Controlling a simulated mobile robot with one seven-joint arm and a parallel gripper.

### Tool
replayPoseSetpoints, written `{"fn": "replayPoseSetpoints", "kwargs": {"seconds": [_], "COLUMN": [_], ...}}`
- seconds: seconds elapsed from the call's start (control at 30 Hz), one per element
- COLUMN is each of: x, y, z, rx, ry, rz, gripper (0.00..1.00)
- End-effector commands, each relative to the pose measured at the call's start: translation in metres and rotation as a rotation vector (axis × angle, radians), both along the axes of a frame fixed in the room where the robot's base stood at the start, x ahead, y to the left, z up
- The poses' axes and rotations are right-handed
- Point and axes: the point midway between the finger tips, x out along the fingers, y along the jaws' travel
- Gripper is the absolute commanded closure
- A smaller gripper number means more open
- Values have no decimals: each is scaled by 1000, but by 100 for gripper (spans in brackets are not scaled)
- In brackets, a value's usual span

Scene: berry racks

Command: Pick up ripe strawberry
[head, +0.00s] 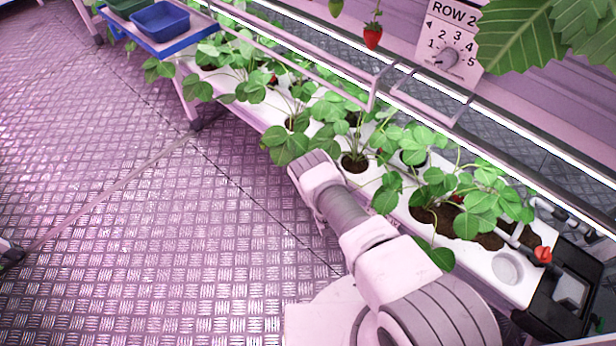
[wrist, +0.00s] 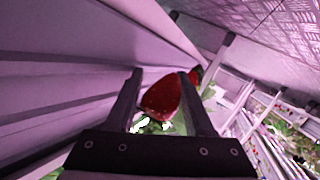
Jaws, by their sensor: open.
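In the wrist view my gripper (wrist: 160,73) is open, with its two dark fingers apart. A ripe red strawberry (wrist: 161,97) shows between the fingers, close to the right one. I cannot tell whether it touches that finger. Another red berry (wrist: 196,74) shows just beyond the right finger, partly hidden by it. In the head view my gripper is not visible. There a red strawberry (head: 373,37) hangs at the top, and a bit of red (head: 457,198) shows among leaves at the right.
A white planting trough (head: 395,212) with leafy strawberry plants (head: 345,115) runs diagonally behind my arm. A blue bin (head: 160,22) and a green bin stand at upper left. A Row 2 dial sign (head: 449,45) hangs upper right. The metal floor (head: 130,230) at left is clear.

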Motion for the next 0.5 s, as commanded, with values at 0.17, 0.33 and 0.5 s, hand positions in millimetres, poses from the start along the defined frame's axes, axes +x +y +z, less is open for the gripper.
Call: {"fn": "replayPoseSetpoints", "kwargs": {"seconds": [0.17,0.33,0.5], "x": [0,0,0], "y": [0,0,0], "z": [0,0,0], "rx": [0,0,0], "ry": [0,0,0], "rz": [0,0,0], "gripper": [47,69,80]}}
